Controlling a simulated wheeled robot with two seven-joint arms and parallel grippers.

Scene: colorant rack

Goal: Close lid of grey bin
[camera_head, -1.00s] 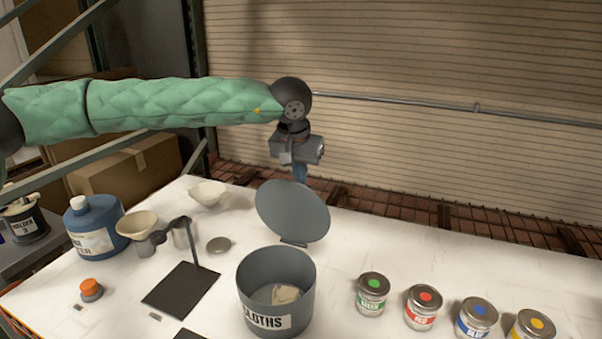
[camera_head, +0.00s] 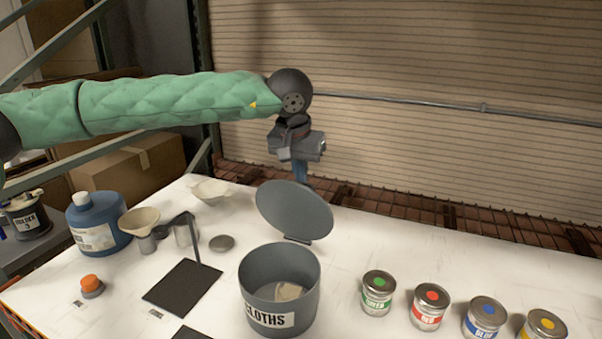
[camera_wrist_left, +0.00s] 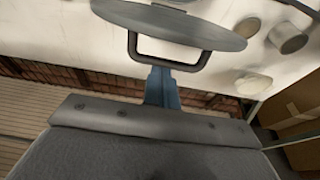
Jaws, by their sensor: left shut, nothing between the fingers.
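The grey bin (camera_head: 252,292) stands on the white table with a "CLOTHS" label and a pale cloth (camera_head: 288,291) inside. Its round grey lid (camera_head: 294,210) is open, tilted up at the back on its hinge. My left gripper (camera_head: 301,180) is behind the lid, pointing down, its tips partly hidden by the lid's top edge. In the left wrist view, the lid (camera_wrist_left: 180,22) shows edge-on with a dark loop handle (camera_wrist_left: 203,62) on its outer face. The shut blue fingers (camera_wrist_left: 161,75) are at the handle's bar; contact is unclear. My right gripper is not in view.
Several paint jars (camera_head: 428,307) stand right of the bin. Left are a black stand (camera_head: 182,287), a blue jug (camera_head: 95,225), funnels (camera_head: 138,221) and an orange-capped item (camera_head: 92,286). A wire-shelf back and slatted wall (camera_head: 430,60) lie behind my gripper.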

